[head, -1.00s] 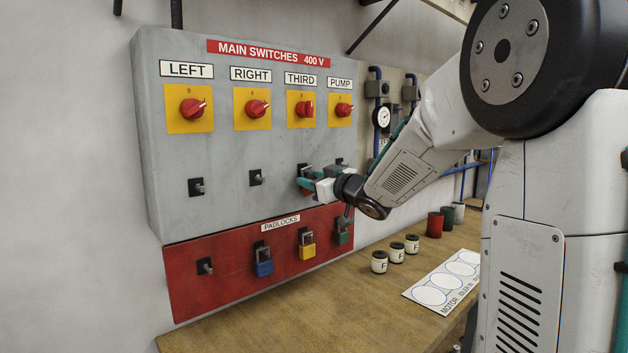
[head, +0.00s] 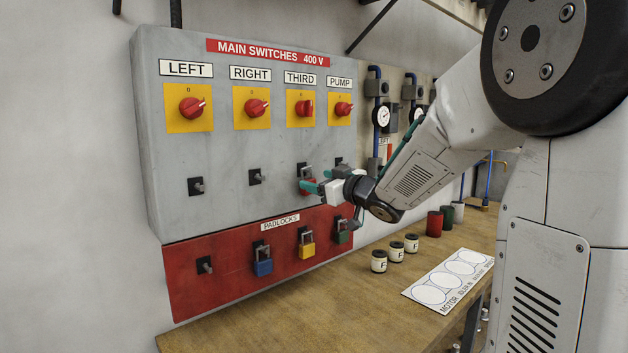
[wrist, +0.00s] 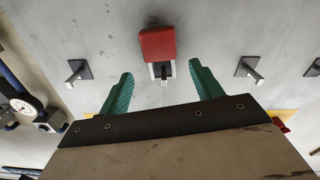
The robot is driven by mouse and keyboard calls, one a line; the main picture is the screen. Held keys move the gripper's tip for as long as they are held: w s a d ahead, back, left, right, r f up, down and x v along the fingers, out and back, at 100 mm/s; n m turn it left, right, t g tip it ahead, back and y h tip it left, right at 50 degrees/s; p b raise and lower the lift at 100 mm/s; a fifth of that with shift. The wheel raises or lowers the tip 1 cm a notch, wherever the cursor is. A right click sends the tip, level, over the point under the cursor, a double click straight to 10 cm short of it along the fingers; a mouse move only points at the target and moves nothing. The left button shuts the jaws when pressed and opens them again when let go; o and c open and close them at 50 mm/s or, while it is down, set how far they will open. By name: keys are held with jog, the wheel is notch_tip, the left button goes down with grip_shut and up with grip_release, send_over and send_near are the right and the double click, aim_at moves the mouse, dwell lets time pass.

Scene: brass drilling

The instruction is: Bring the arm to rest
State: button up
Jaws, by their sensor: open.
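My gripper (head: 310,187) is open in front of the switch panel (head: 225,220), below the THIRD switch (head: 300,109). In the wrist view its two teal fingers (wrist: 160,72) stand apart, with nothing clamped between them. A red padlock (wrist: 158,44) hangs on a hasp just ahead of the fingertips, with gaps on both sides. In the head view the fingers mostly hide this padlock. My arm is still stretched out toward the panel.
Blue (head: 263,262), yellow (head: 307,247) and green (head: 342,233) padlocks hang on the red board (head: 190,270) below. Small jars (head: 379,262), a marked card (head: 445,285) and a red cup (head: 434,222) stand on the bench (head: 290,320) under my arm.

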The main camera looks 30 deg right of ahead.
jog(key=shift+s+d, duration=0.25)
jog(key=shift+s, duration=0.95)
jog(key=shift+s+d, duration=0.2)
jog(key=shift+s, duration=0.95)
jog(key=s+d+f+m+g+h, duration=0.1)
jog(key=d+f+m+g+h, duration=0.2)
jog(key=d+f+h, duration=0.35)
jog(key=s+f+m+g+h, duration=0.25)
jog(key=s+f+g, duration=0.3)
jog(key=s, duration=0.35)
jog(key=s+a+f+g+y, duration=0.2)
jog(key=s+a+g+y, duration=0.3)
jog(key=s+a, duration=1.7)
jog(key=s+n+g, duration=0.1)
jog(key=s+g, duration=0.1)
jog(key=g, duration=0.1)
jog(key=shift+s+f+y, duration=0.15)
jog(key=shift+f+y, duration=0.1)
jog(key=shift+y, duration=0.05)
jog(key=shift+d, duration=0.1)
